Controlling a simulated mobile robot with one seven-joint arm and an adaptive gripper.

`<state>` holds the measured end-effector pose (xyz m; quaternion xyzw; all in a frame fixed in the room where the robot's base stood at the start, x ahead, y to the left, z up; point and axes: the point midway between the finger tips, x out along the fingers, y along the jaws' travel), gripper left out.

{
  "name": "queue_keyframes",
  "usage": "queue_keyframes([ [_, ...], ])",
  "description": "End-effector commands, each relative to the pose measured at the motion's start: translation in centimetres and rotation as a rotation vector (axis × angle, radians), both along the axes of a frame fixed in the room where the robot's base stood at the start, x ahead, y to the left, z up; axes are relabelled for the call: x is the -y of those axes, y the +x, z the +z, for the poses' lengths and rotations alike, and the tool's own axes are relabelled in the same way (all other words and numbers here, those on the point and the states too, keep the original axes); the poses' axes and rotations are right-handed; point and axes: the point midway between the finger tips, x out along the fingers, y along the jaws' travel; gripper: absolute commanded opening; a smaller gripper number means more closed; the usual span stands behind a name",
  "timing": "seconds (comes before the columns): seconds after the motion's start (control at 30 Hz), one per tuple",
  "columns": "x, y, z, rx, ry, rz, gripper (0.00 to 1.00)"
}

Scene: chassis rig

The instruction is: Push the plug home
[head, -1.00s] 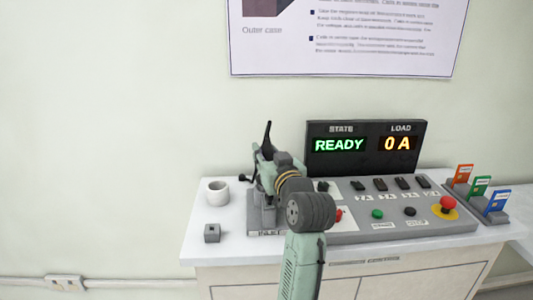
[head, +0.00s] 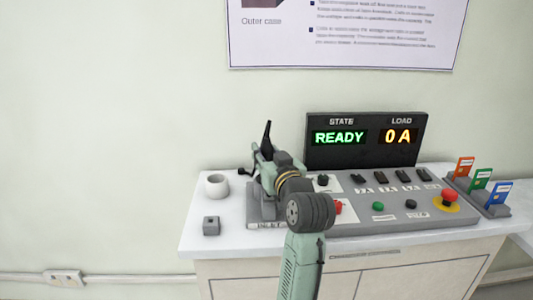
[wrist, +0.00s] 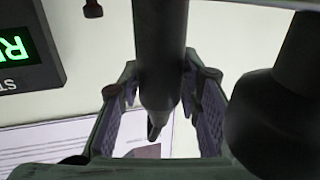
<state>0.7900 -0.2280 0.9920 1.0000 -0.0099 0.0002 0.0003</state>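The plug (head: 267,134) is black with a tapered tail that stands up above the grey inlet block (head: 265,225) at the left end of the control panel. My gripper (head: 263,160) comes in from the front at the plug. In the wrist view the plug (wrist: 160,45) runs between the two fingers of my gripper (wrist: 160,80), with the fingertips close against both its sides. The gripper looks shut on it. The plug's lower end and the inlet opening are hidden behind my arm, so its depth cannot be told.
The display (head: 366,138) behind the panel reads READY and 0 A. A white cup (head: 217,186) and a small grey block (head: 211,226) stand left of the inlet. A red mushroom button (head: 449,197) and several coloured tags (head: 481,180) are at the right. The left worktop is mostly clear.

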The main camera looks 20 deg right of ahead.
Motion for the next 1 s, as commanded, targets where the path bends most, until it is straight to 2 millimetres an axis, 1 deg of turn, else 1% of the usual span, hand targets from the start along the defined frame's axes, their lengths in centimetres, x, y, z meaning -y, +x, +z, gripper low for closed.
queue_keyframes([
  [0.03, -0.1, 0.0, 0.1, 0.001, 0.0, 0.003, 0.37],
  [0.2, -0.2, 0.1, 0.1, 0.001, 0.0, 0.004, 0.48],
  [0.27, -0.2, 0.1, 0.1, 0.001, 0.0, 0.004, 0.51],
  [0.53, -0.2, 0.0, 0.0, -0.002, 0.001, 0.005, 0.51],
  [0.63, -0.2, -0.5, 0.0, -0.001, 0.001, 0.004, 0.51],
  [0.77, -0.1, -2.5, 0.0, 0.0, 0.0, 0.0, 0.51],
  [1.0, -0.1, -7.7, 0.0, 0.001, 0.0, -0.002, 0.51],
])
